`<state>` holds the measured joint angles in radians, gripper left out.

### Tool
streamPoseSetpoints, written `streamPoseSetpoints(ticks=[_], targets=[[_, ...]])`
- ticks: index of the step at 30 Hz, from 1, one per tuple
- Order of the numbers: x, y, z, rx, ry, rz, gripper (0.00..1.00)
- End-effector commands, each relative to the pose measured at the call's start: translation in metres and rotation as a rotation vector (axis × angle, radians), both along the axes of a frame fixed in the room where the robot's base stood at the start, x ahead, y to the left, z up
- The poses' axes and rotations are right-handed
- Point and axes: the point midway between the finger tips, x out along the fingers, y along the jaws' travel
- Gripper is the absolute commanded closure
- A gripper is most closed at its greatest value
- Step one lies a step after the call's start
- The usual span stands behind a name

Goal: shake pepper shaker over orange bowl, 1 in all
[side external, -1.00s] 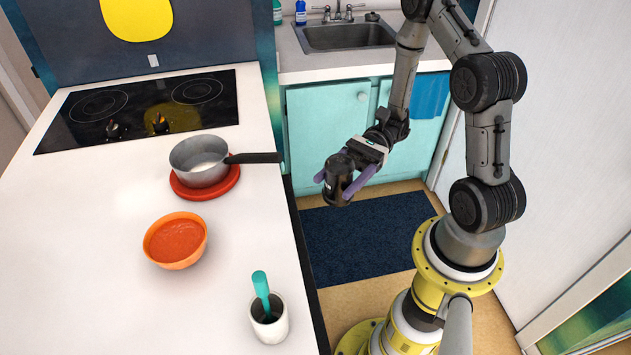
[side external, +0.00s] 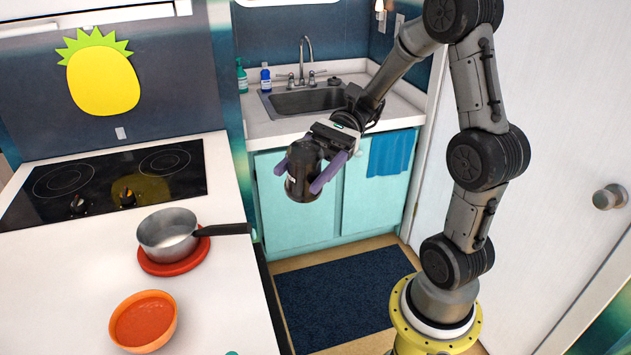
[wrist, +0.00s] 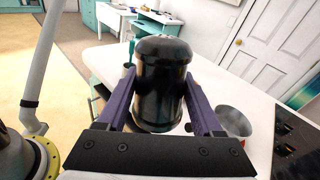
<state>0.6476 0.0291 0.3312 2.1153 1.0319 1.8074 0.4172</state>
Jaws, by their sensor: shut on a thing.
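My gripper (side external: 318,178) is shut on the dark pepper shaker (side external: 301,172), with a purple finger on each side of it. In the wrist view the black shaker (wrist: 160,88) stands between the two fingers. The shaker is held in the air to the right of the white counter, in front of the teal cabinet. The orange bowl (side external: 118,325) with red-orange contents sits on the counter at the lower left of the side view, well apart from my gripper.
A grey saucepan (side external: 160,236) stands on a red trivet (side external: 172,268), its dark handle pointing right toward the counter edge. A black cooktop (side external: 100,185) is behind it. The sink counter (side external: 262,130) is at the back. A dark mat (side external: 335,300) lies on the floor.

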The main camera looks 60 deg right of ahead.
Motion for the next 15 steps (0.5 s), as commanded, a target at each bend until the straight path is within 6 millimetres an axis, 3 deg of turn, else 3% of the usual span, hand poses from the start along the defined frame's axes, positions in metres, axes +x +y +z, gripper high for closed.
streamPoseSetpoints(ticks=[8,15], targets=[[0.046,0.044,-0.025,-0.107,-0.119,0.038,0.97],[0.102,0.112,-0.033,-0.245,-0.273,0.031,0.97]])
